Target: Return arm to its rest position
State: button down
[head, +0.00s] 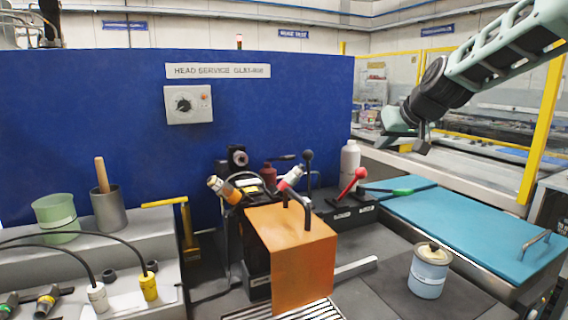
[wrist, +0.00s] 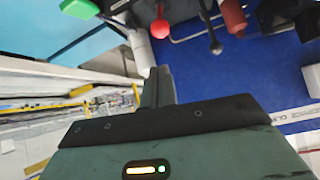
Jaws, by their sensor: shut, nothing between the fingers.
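My arm reaches in from the upper right of the head view. My gripper (head: 423,146) hangs in the air above the back of the blue-topped bench, right of the white bottle (head: 349,161). In the wrist view my gripper (wrist: 158,78) shows its fingers together, with nothing between them. The wrist view looks back at the white bottle (wrist: 141,50), a red-knobbed lever (wrist: 160,24) and the blue panel (wrist: 215,75). My gripper touches nothing that I can see.
An orange box-shaped cover (head: 290,250) stands mid-scene beside red-knobbed (head: 359,174) and black-knobbed levers. A blue tin (head: 428,273) stands on a dark mat. The teal bench top (head: 470,230) is mostly clear. A yellow post (head: 543,125) rises near my arm at right.

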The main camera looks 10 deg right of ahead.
jog(key=s+a+f+g, duration=0.2)
jog(key=s+f, duration=0.5)
jog(key=s, duration=0.1)
jog(key=s+a+f+g, duration=0.2)
jog(key=s+f, duration=0.5)
jog(key=s, duration=0.1)
jog(key=s+a+f+g+h, duration=0.1)
jog(key=s+a+f+g, duration=0.1)
jog(key=s+f, duration=0.5)
jog(key=shift+s+a+f+g, duration=0.2)
jog(key=shift+s+a+g, duration=0.25)
jog(key=shift+s, duration=0.2)
jog(key=s+a+r+n+g+p, duration=0.1)
jog(key=s+a+n, duration=0.3)
jog(key=a, duration=0.5)
jog(key=s+a+r+n+g+p, duration=0.1)
jog(key=s+a+r+n, duration=0.2)
jog(key=s+a, duration=0.6)
jog(key=shift+n+g+y, duration=0.3)
jog(key=shift+n+g, duration=0.05)
jog(key=shift+n, duration=0.05)
jog(key=shift+s+r, duration=0.1)
